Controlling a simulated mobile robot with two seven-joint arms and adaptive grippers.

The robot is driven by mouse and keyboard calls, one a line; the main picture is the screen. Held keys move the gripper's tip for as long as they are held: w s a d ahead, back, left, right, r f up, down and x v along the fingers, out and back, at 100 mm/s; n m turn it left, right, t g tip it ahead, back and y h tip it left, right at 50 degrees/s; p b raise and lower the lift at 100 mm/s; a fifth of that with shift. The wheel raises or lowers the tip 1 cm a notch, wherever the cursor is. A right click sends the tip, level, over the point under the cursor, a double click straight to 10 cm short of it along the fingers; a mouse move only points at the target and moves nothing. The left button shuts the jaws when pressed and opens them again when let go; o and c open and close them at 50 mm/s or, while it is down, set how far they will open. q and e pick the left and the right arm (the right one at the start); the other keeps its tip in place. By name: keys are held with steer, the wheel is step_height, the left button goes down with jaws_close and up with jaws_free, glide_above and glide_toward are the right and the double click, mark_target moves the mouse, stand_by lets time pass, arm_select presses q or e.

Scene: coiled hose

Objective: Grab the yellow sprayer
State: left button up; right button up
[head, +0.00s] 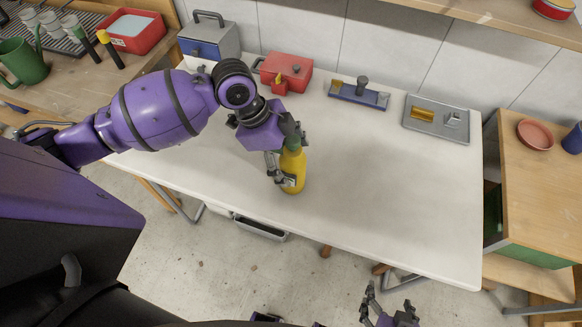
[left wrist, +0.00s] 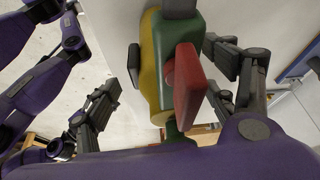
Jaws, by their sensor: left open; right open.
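The yellow sprayer (head: 295,175) stands on the white table, partly hidden behind my left gripper (head: 285,170). In the left wrist view its yellow body (left wrist: 150,65), green upper part and red trigger (left wrist: 187,82) are seen close up. They lie between the two spread fingers of my left gripper. The left gripper is open, with a finger on either side of the sprayer; I cannot tell whether either finger touches it. My right gripper (head: 388,308) is open and empty, low in the head view, in front of the table and away from the sprayer.
On the white table (head: 400,200) stand a red toolbox-like item (head: 290,70), a blue and grey box (head: 208,40), a blue device (head: 358,95) and a grey tray (head: 436,120). A wooden side table (head: 545,185) stands at the right.

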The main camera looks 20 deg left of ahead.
arm_select(q)
steer(key=c, duration=1.9)
jaws_close()
steer(key=shift+w+r, duration=0.1)
steer(key=shift+r, duration=0.05)
